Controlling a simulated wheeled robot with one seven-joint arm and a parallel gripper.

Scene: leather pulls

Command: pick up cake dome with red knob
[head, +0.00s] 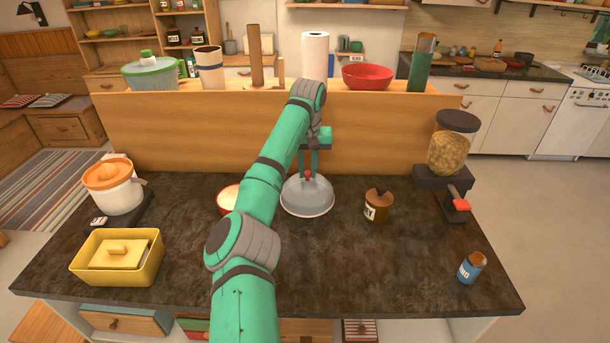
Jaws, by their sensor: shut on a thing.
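The cake dome (307,199) is a grey, see-through-looking dome with a small red knob (308,174) on top. It is near the middle of the dark counter, towards the back, and looks upright. My gripper (308,168) comes down from above with its green fingers shut on the red knob. Whether the dome's rim touches the counter or is slightly raised, I cannot tell. My arm crosses the counter to the left of the dome.
A red-rimmed bowl (228,201) is partly hidden behind my arm. A brown jar (378,205) stands right of the dome. The yellow butter dish (117,257), orange-topped juicer (115,187), dispenser (449,150) and blue bottle (471,267) stand farther out. A wooden ledge (180,130) rises behind.

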